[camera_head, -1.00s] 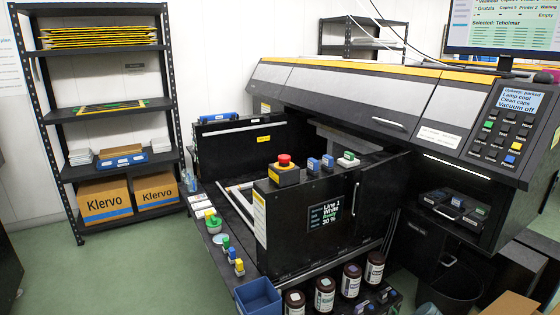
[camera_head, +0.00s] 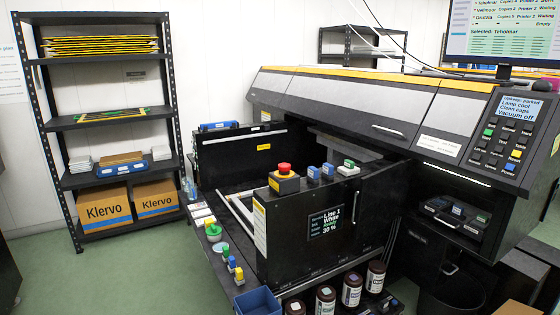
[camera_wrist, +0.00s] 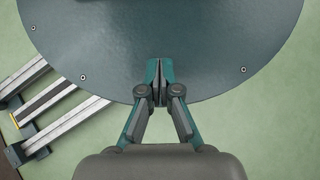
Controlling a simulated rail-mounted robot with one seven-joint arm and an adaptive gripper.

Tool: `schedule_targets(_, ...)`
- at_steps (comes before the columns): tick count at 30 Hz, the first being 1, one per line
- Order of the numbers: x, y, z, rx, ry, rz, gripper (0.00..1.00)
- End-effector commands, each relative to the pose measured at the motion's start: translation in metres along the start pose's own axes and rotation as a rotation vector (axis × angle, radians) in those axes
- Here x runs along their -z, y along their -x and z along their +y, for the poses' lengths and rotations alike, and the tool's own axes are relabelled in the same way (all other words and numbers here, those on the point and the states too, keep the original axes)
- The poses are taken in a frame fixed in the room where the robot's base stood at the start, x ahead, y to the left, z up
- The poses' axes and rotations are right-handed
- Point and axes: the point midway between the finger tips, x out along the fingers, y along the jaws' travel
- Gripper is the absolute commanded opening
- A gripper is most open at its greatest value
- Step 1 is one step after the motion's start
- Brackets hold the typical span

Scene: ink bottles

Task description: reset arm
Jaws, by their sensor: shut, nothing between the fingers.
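My gripper (camera_wrist: 157,68) is in the wrist view, with its two fingers together and nothing between them. It points at a dark round plate with small screws, which may be part of my own body. My gripper and arm do not show in the head view. Several dark ink bottles with pale labels stand along the front of the printer in the head view, one of them a brown bottle (camera_head: 352,290) near the bottom middle.
The black printer (camera_head: 330,190) fills the middle and right. A blue bin (camera_head: 258,301) is at its front left. A shelf rack (camera_head: 112,180) with Klervo boxes stands at the left. Green floor (camera_head: 110,270) between is clear. Metal rails (camera_wrist: 45,105) show in the wrist view.

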Motion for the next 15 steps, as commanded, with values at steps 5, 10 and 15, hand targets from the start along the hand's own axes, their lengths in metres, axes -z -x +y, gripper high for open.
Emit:
schedule_targets(5, -0.018, 0.023, -0.003, -0.011, 0.013, 0.018, 0.00)
schedule_targets(10, -0.034, 0.048, -0.003, -0.010, 0.013, 0.048, 0.00)
schedule_targets(15, -0.057, 0.082, -0.003, -0.009, 0.014, 0.086, 0.00)
